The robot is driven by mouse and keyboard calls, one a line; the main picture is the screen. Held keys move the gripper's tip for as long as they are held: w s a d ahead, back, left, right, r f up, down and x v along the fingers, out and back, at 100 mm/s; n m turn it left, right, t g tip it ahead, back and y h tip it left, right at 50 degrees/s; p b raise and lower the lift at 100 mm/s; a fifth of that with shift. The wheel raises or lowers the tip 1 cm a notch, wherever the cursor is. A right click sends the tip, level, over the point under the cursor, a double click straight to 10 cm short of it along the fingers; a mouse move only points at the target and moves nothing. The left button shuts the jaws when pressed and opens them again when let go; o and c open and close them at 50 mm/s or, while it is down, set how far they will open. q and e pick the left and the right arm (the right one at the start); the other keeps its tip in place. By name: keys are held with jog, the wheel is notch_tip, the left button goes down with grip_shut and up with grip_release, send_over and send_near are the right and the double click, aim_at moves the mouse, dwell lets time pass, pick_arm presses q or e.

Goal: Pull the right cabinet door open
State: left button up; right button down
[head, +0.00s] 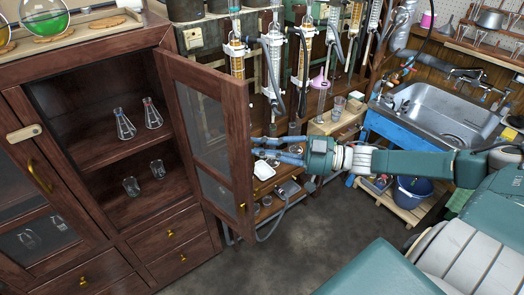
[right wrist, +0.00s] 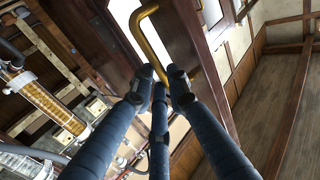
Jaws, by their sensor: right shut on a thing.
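The right cabinet door (head: 238,130), dark wood with glass panes, stands swung wide open from the brown cabinet (head: 165,262). Two shelves with small glass flasks show inside. My right gripper (head: 258,148) reaches in from the right to the door's outer face, its blue fingers at the door's free edge. In the right wrist view, my right gripper (right wrist: 163,80) is shut on the curved brass door handle (right wrist: 146,14); the fingertips cover part of it. The handle's outer face is mostly hidden in the head view. My left gripper is not in view.
The left cabinet door (head: 85,258) is closed, with its brass handle (head: 38,177) showing. Drawers (head: 172,232) sit below the opening. Glass columns (head: 272,55) stand behind the open door. A sink (head: 440,110) is at right. The grey floor (head: 320,225) is clear in front.

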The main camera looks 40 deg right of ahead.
jog(key=c, duration=1.9)
grip_release()
jog(key=shift+w+r, duration=0.35)
jog(key=shift+r, duration=0.05)
jog(key=shift+o, duration=1.2)
jog(key=shift+w+a+f, duration=0.45)
jog(key=shift+w+a, duration=0.05)
jog(key=shift+w, duration=0.15)
jog(key=v, duration=1.3)
jog(key=shift+r, duration=0.15)
jog(key=shift+s+a, duration=0.1)
